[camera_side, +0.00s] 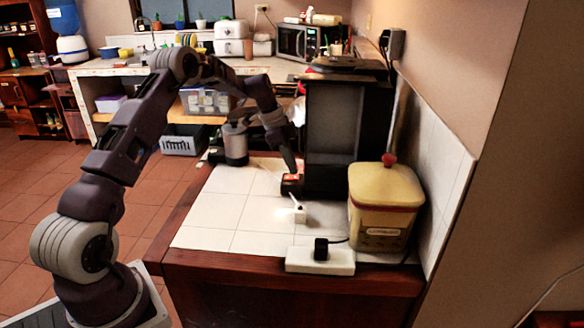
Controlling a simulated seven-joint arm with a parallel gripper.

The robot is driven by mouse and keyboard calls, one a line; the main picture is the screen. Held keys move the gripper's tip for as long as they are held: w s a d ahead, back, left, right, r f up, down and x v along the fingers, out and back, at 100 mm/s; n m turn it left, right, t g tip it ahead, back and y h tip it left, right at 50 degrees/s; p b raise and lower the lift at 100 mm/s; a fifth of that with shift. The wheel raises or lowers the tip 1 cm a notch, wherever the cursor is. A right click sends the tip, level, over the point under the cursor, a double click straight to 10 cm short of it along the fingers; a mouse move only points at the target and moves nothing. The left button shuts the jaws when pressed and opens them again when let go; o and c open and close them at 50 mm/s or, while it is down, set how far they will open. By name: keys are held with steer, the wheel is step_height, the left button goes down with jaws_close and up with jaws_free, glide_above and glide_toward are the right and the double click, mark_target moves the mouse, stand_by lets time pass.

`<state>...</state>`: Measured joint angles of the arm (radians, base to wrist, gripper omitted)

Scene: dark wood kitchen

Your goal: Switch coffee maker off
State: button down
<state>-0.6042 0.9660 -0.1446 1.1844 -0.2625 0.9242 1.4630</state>
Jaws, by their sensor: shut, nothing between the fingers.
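The coffee maker (333,122) is a tall black machine with a grey front panel, standing on the white tiled counter against the right wall. A small dark block with a glowing red-orange top (291,178) sits at its lower left, which looks like its switch. My gripper (291,171) reaches down from the upper left and is shut, with its tip at or just above this red part. I cannot tell whether it touches. The fingertips are small and dark here, so their detail is hard to see.
A yellow canister (385,200) with a red knob stands in front of the coffee maker. A white power strip (320,262) with a black plug lies at the counter's front edge. A small white object (299,215) and a grey metal pot (236,145) are nearby. The left tiles are clear.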

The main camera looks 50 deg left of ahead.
steer(key=shift+f, duration=0.55)
steer(key=shift+w+d+f, duration=0.1)
steer(key=shift+f, duration=0.15)
steer(key=shift+s+a+f, duration=0.1)
steer(key=shift+s+a, duration=0.55)
steer(key=shift+s, duration=0.1)
